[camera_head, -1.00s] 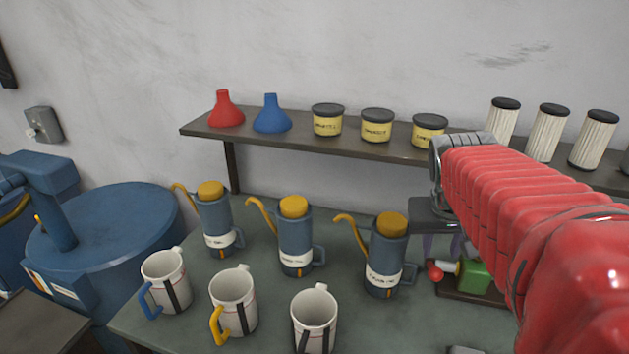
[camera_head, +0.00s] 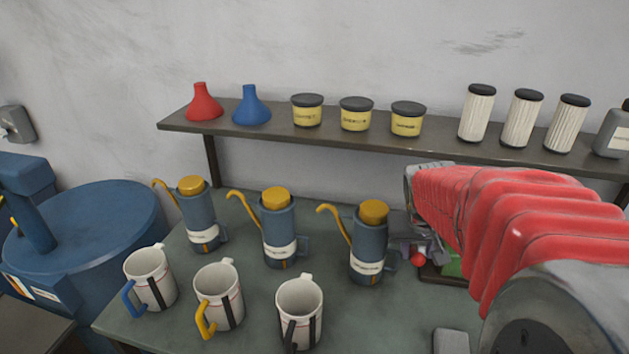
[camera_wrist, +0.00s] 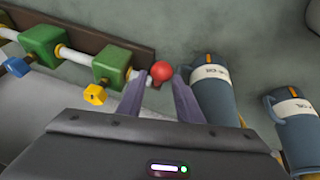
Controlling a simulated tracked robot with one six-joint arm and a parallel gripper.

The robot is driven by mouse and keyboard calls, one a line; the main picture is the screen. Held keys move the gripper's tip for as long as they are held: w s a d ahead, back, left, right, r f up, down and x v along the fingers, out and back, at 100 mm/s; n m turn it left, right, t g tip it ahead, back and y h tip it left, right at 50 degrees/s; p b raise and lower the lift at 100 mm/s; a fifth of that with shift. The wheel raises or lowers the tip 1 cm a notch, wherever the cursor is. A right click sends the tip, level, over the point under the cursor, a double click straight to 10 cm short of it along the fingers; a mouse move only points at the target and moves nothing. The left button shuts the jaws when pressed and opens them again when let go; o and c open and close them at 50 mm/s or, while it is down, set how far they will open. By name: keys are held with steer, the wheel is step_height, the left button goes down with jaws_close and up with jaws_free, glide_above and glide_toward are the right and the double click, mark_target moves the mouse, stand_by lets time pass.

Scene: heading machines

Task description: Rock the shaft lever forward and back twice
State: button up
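The shaft lever's red ball knob (camera_wrist: 162,71) shows in the wrist view at the right end of a pale shaft (camera_wrist: 76,55) carrying green blocks (camera_wrist: 112,63). My gripper (camera_wrist: 160,82) is open, with one grey finger on each side of the red knob; I cannot tell if either touches it. In the head view the red knob (camera_head: 418,260) sits just below my gripper (camera_head: 425,245), and a green block (camera_head: 453,265) is mostly hidden behind my red-sleeved arm.
A blue oil can (camera_wrist: 218,92) stands close to my right finger in the wrist view. Several mugs (camera_head: 218,297) and oil cans (camera_head: 279,235) crowd the bench to the left. A shelf (camera_head: 340,138) with funnels, tins and filters runs along the wall behind.

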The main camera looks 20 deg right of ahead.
steer(key=shift+x, duration=2.3)
jaws_close()
